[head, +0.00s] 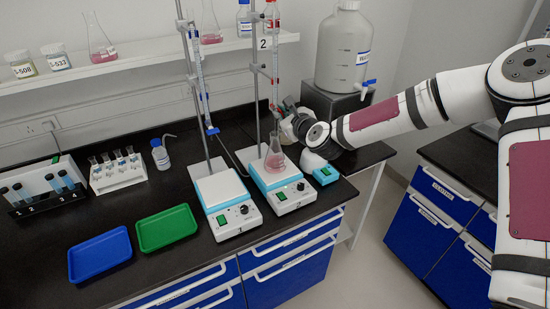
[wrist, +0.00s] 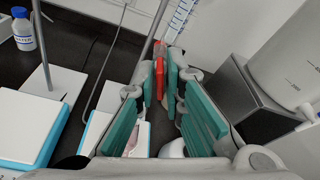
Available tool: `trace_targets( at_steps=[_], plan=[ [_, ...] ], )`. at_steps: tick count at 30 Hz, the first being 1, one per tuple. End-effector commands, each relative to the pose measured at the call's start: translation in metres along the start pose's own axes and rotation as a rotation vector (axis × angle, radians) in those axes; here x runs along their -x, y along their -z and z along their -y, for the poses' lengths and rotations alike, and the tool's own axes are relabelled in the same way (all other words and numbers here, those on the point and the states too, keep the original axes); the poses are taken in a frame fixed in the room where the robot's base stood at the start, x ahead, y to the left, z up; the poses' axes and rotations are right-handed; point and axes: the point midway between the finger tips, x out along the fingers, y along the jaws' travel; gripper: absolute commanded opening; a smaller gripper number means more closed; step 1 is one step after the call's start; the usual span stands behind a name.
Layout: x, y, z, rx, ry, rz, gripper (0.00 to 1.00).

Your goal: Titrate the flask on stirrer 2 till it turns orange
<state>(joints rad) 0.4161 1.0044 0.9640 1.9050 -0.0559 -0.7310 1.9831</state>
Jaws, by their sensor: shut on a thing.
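The conical flask (head: 275,161) holds pinkish-red liquid and stands on stirrer 2 (head: 290,197), the right white-and-blue stirrer. A burette (head: 276,48) on a stand labelled 2 hangs above it. In the wrist view, the burette's red stopcock (wrist: 159,79) sits between the green finger pads. My gripper (wrist: 166,82) is shut on this stopcock; in the head view the gripper (head: 284,108) is at the burette's lower end, above the flask. In the wrist view only part of the flask (wrist: 139,139) shows at the bottom. The burette tip and any drops cannot be made out.
Stirrer 1 (head: 226,201) stands empty to the left beneath a burette with a blue stopcock (head: 212,131). A large white carboy (head: 344,52) is behind my gripper on the right. Green (head: 166,228) and blue (head: 100,252) trays lie at the front left.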

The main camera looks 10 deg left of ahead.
Motion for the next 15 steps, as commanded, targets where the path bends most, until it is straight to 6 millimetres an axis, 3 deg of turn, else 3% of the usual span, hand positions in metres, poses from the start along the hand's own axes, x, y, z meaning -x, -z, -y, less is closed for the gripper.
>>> trace_targets(
  at_steps=[6, 15],
  plan=[
    [0.0012, 0.0009, -0.0004, 0.203, 0.049, -0.004, 0.00],
    [0.0007, 0.0017, -0.0004, 0.235, 0.056, -0.004, 0.00]
  ],
)
